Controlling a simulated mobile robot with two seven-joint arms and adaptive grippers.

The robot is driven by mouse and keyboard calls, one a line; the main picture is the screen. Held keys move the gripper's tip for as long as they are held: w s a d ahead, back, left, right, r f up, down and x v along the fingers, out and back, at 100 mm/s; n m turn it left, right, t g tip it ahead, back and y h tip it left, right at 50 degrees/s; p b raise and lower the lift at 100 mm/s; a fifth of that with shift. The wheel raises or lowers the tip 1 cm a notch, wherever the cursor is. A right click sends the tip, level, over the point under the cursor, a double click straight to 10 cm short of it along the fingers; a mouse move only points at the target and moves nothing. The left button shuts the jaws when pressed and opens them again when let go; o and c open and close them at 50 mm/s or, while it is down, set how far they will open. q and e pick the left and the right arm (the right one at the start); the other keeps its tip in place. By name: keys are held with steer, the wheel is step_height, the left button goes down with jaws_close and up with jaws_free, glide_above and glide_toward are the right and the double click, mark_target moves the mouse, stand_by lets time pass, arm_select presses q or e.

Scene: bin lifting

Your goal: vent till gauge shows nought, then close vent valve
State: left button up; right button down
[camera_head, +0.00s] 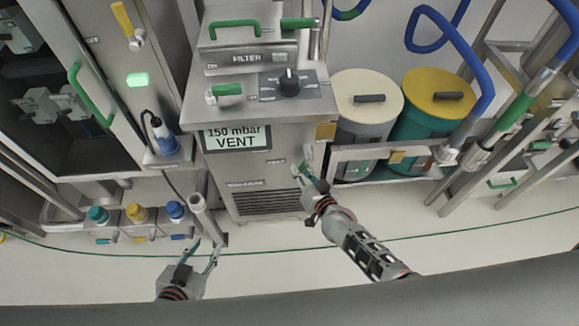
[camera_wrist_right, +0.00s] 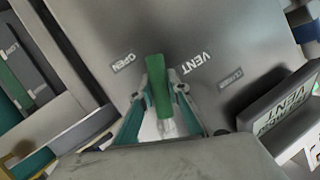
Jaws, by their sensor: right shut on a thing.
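The gauge display (camera_head: 237,137) on the front of the steel cabinet reads "150 mbar" and "VENT". The vent valve's green handle (camera_wrist_right: 157,82) sits on the cabinet panel, between an OPEN label (camera_wrist_right: 123,63) on the left and VENT and CLOSED labels on the right. My right gripper (camera_head: 307,175) is at this handle, low on the cabinet front. In the right wrist view its fingers (camera_wrist_right: 158,102) are shut on the handle from both sides; the handle's base is partly hidden. My left gripper (camera_head: 207,248) is open and empty, low in front of the cabinet.
A black knob (camera_head: 289,80) and another green-handled valve (camera_head: 228,90) sit on the cabinet top. Lidded beige (camera_head: 362,95) and green-yellow (camera_head: 437,92) drums stand to the right. A grey pipe (camera_head: 203,215) stands near my left gripper. A green line crosses the pale floor.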

steer(key=shift+s+d+f+n+h+p, duration=0.1)
steer(key=shift+d+f+n+h+p, duration=0.05)
steer(key=shift+d+n+h+p, duration=0.7)
arm_select(q)
steer(key=shift+w+a+r+p, duration=0.1)
steer(key=shift+w+r+p, duration=0.15)
steer(key=shift+r, duration=0.65)
steer(key=shift+w+a+r+p, duration=0.15)
steer(key=shift+r+p, duration=0.2)
steer(key=shift+r, duration=0.6)
steer(key=shift+w+d+r+p, duration=0.1)
steer(key=shift+w+r+p, duration=0.15)
steer(key=shift+r, duration=0.65)
arm_select(e)
steer(key=shift+d+f+n+g+h, duration=0.2)
steer(key=shift+d+n+g+h, duration=0.1)
steer(key=shift+d+n, duration=0.25)
arm_select(q)
steer(key=shift+s, duration=0.1)
arm_select(e)
steer(key=shift+d, duration=0.1)
steer(key=c, duration=1.9)
jaws_free()
arm_select(q)
steer(key=shift+s+a, duration=0.1)
arm_select(e)
steer(key=v, duration=1.2)
